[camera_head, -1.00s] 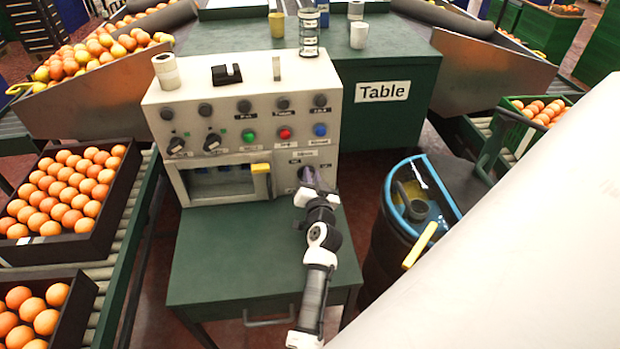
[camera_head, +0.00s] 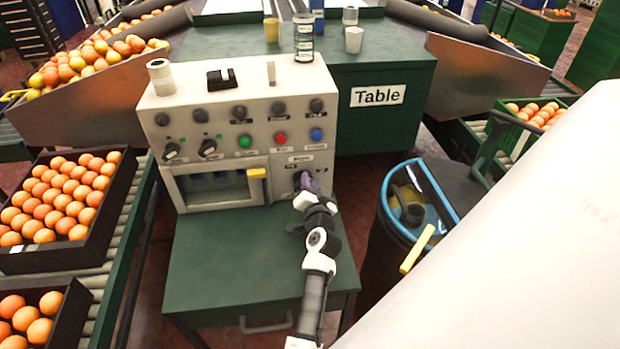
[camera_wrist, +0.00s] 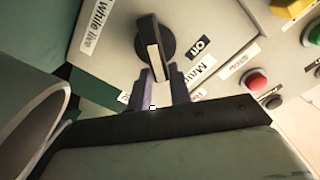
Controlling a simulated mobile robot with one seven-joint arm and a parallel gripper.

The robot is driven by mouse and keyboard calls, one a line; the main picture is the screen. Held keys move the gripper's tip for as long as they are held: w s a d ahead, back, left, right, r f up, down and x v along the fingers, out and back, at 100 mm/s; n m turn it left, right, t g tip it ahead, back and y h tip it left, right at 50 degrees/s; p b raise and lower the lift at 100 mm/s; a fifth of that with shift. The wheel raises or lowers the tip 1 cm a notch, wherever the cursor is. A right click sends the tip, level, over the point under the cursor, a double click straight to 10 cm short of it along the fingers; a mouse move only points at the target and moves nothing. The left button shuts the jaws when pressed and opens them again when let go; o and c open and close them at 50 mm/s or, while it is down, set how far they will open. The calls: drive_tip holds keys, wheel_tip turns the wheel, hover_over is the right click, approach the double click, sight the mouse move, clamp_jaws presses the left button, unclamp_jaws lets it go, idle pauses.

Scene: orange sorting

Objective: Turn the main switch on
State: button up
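In the head view, my gripper (camera_head: 309,182) is at the lower right of the white control panel (camera_head: 215,105) and hides the switch.
A yellow handle (camera_head: 257,174) and the green, red (camera_head: 283,138) and blue buttons are close by on the panel. A green cabinet top (camera_head: 230,260) lies below. A dark bin with a blue rim (camera_head: 385,205) stands right. Orange crates (camera_head: 65,205) are left.

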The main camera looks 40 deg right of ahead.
drive_tip(key=o, duration=0.3)
drive_tip(key=shift+o, duration=0.2)
drive_tip(key=b+v, duration=0.2)
drive_tip(key=v, duration=1.2)
drive_tip(key=shift+b, duration=0.35)
drive_tip(key=shift+o, duration=0.4)
drive_tip(key=shift+d, duration=0.1)
